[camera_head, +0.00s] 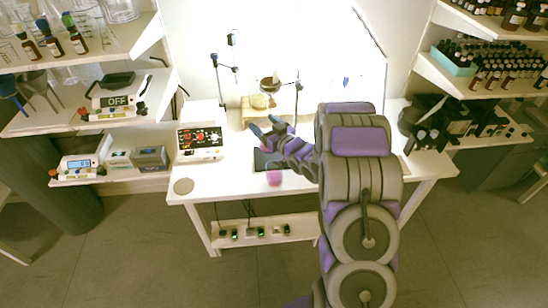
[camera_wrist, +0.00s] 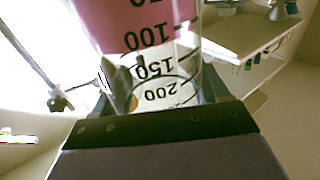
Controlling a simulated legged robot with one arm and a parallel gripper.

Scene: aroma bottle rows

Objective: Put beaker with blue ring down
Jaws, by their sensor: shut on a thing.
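A clear beaker (camera_wrist: 150,65) with black volume marks and pink liquid fills the middle of the wrist view. Its marks appear upside down there, with the liquid toward the top of the picture. My gripper (camera_wrist: 155,100) is shut around the beaker's glass, one finger on each side. In the head view my gripper (camera_head: 266,131) is over the white table (camera_head: 220,185), with my arm reaching in from the right. A small pink patch (camera_head: 274,177) shows below it; I cannot tell whether it is the held beaker. No blue ring can be made out.
Behind are a stand (camera_head: 296,100) and a flask (camera_head: 260,101). A dark pad (camera_head: 263,158) lies near the middle.

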